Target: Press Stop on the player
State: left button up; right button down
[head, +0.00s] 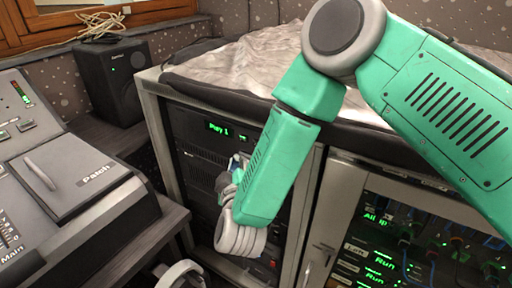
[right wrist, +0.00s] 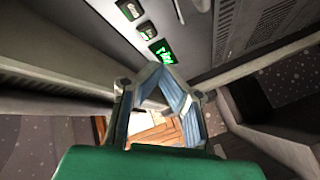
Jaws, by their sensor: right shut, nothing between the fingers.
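The player (head: 190,135) is a dark unit at the top of the left rack in the head view, with a green display (head: 218,129) that appears to read "Play 1". In the right wrist view its pale front panel (right wrist: 95,25) carries small dark buttons (right wrist: 147,31) in a row with a bright green lit patch (right wrist: 162,50). My right gripper (head: 236,160) is shut and empty in front of the rack, just below and right of the display. In the right wrist view its fingertips (right wrist: 172,68) meet close to the lit patch; contact cannot be told. The Stop label is not readable. My left gripper is not in view.
A console with a "Patch" lid (head: 75,180) stands at the left. A black speaker (head: 110,80) is behind it. A second rack (head: 400,235) with green displays and cables is at the right. A cloth (head: 240,65) covers the rack top.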

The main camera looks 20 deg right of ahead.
aim_at(251, 141)
jog(key=shift+w+d, duration=0.85)
jog(key=shift+d, duration=0.25)
jog(key=shift+w+d, duration=0.85)
jog(key=shift+d, duration=0.25)
jog(key=shift+w+d+r, duration=0.15)
jog(key=shift+d, duration=0.2)
jog(key=shift+w+d+p, duration=0.25)
jog(key=shift+p, duration=0.1)
dwell(0.6)
jog(key=shift+s+a+p, duration=0.3)
jog(key=shift+s+a, duration=0.2)
jog(key=shift+a, duration=0.1)
